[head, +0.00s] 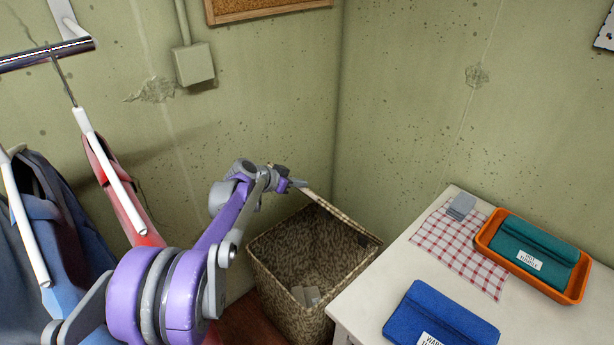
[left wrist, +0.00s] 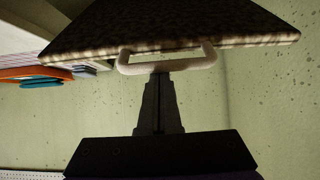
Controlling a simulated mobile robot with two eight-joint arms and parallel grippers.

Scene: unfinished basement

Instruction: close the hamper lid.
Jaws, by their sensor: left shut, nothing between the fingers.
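My left gripper (head: 299,183) is at the lid's upper end. Its fingers (left wrist: 162,78) are shut and empty, with the tips at the handle; I cannot tell whether they touch it. My right gripper is not in view.
A white table (head: 375,300) stands close to the hamper's right, holding a checked cloth (head: 470,255), an orange tray (head: 490,238) with a teal folded item and a blue folded item (head: 440,318). Clothes on hangers (head: 130,190) hang at left. Walls rise behind the hamper.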

